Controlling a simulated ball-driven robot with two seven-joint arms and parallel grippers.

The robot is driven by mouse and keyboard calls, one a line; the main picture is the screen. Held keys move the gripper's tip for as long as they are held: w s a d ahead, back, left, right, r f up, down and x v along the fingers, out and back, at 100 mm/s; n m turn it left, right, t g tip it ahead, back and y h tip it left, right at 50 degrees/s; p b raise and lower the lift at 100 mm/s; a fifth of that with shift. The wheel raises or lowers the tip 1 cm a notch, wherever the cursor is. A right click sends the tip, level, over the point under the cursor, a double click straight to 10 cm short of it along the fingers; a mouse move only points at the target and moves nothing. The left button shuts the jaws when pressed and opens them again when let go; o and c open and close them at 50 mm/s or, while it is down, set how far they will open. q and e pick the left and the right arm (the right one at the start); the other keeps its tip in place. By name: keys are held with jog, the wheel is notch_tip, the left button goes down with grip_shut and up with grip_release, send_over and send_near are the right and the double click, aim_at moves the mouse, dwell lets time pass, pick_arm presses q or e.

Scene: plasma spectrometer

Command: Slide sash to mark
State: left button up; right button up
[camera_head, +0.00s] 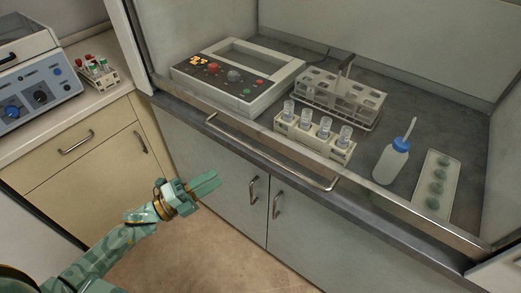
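The fume hood's glass sash has a long metal handle bar (270,155) along its lower front edge, low above the dark work surface. I cannot make out a mark. My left gripper (212,182) is in front of the cabinet doors, below and left of the handle bar and apart from it. Its green fingers lie close together, and I cannot tell if there is a gap between them. It holds nothing that I can see. My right gripper is not in view.
Inside the hood stand a control unit (236,80), a wire tube rack (340,97), a cream rack with several vials (314,138), a blue-capped bottle (391,163) and a white tray (445,163). Cabinet door handles (252,190) stick out below. The floor in front is clear.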

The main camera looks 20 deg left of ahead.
aim_at(259, 151)
pick_arm(q)
jog(key=x, duration=1.4)
jog(key=shift+w+d+f, duration=0.1)
jog(key=shift+w+d, duration=0.1)
jog(key=shift+w, duration=0.2)
grip_shut()
